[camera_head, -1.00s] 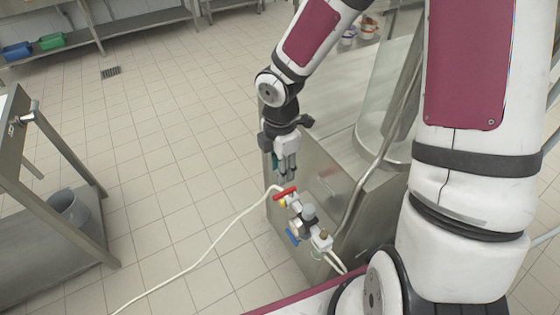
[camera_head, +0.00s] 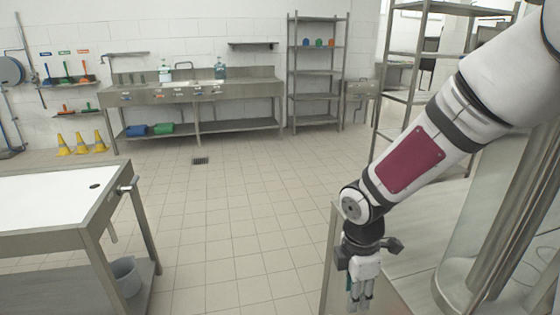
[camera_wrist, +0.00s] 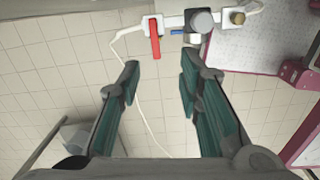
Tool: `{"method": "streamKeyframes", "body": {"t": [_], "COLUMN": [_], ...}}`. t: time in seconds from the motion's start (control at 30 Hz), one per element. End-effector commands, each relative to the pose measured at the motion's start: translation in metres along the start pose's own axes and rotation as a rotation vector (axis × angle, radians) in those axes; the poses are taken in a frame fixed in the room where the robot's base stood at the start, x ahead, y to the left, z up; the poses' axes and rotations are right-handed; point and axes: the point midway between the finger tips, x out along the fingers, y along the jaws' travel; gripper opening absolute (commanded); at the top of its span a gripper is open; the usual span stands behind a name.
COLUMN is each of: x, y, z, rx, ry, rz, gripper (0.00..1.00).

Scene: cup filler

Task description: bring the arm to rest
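My arm reaches down from the upper right of the head view, and my gripper (camera_head: 360,297) hangs at its end near the lower edge, pointing down. In the wrist view my gripper (camera_wrist: 160,80) shows its two green-padded fingers apart, with only floor visible between them. A valve assembly with a red handle (camera_wrist: 154,38), a blue handle (camera_wrist: 177,32) and a grey knob (camera_wrist: 199,20) lies past the fingertips at the top. The gripper looks apart from it. The valves are out of the head view.
A steel machine (camera_head: 400,270) stands close to the right of my gripper. A white-topped table (camera_head: 45,205) with a grey bucket (camera_head: 126,278) below is at the left. A sink bench (camera_head: 235,93) and shelves (camera_head: 317,75) stand at the back. Open tiled floor (camera_head: 240,210) lies between.

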Motion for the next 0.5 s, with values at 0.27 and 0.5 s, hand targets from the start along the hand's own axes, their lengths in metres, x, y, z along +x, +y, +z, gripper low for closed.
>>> {"method": "streamKeyframes", "body": {"t": [0.27,0.5], "x": [-0.081,-0.141], "y": [-0.036,-0.080], "z": [0.030,0.038], "rx": [0.451,0.867], "ry": [-0.126,-0.104], "rz": [0.094,0.203], "gripper": [0.33,0.33]}}
